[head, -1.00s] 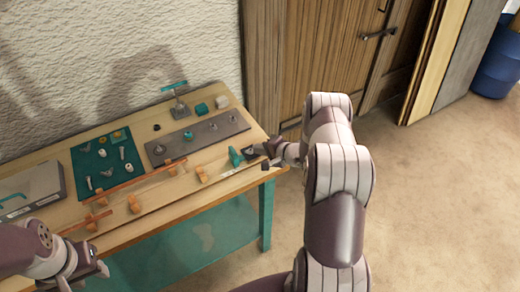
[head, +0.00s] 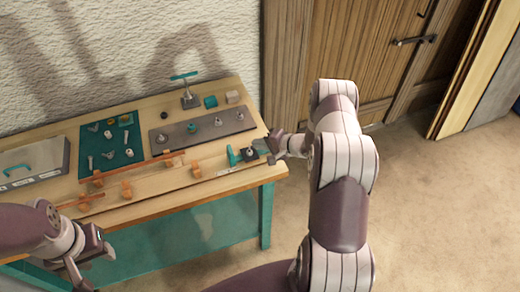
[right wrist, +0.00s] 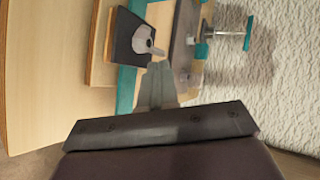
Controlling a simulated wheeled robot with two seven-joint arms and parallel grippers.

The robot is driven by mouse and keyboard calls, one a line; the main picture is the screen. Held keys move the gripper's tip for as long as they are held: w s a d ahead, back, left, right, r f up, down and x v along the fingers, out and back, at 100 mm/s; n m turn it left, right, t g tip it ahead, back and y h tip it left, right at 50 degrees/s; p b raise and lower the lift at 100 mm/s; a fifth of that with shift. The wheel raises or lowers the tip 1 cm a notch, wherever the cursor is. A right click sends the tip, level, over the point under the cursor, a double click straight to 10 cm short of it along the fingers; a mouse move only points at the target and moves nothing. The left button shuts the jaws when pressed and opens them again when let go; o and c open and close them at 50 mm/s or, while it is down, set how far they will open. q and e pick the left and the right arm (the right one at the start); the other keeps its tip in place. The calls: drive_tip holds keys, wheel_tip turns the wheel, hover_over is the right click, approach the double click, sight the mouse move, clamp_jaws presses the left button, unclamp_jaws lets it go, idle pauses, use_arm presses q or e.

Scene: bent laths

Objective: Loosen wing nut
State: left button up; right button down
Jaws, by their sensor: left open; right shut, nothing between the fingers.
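A small silver wing nut (right wrist: 147,42) sits on a dark square block (right wrist: 126,38) near the table's right end. The block also shows in the head view (head: 249,154), beside a teal piece (head: 233,156). My right gripper (head: 272,146) is at the table's right edge, just right of the block. In the right wrist view its fingers (right wrist: 160,70) are shut and empty, their tips close to the wing nut; I cannot tell whether they touch it. My left gripper (head: 88,262) is open and empty, in front of the table at the lower left.
Behind are a teal mat (head: 104,165) with small hardware, a grey plate (head: 205,136) with several knobs, and a teal-handled stand (head: 189,95). A grey case (head: 35,160) is at left. Floor at right is clear.

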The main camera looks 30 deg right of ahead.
drive_tip(key=shift+w+a, duration=0.2)
drive_tip(key=shift+w, duration=0.55)
idle(1.2)
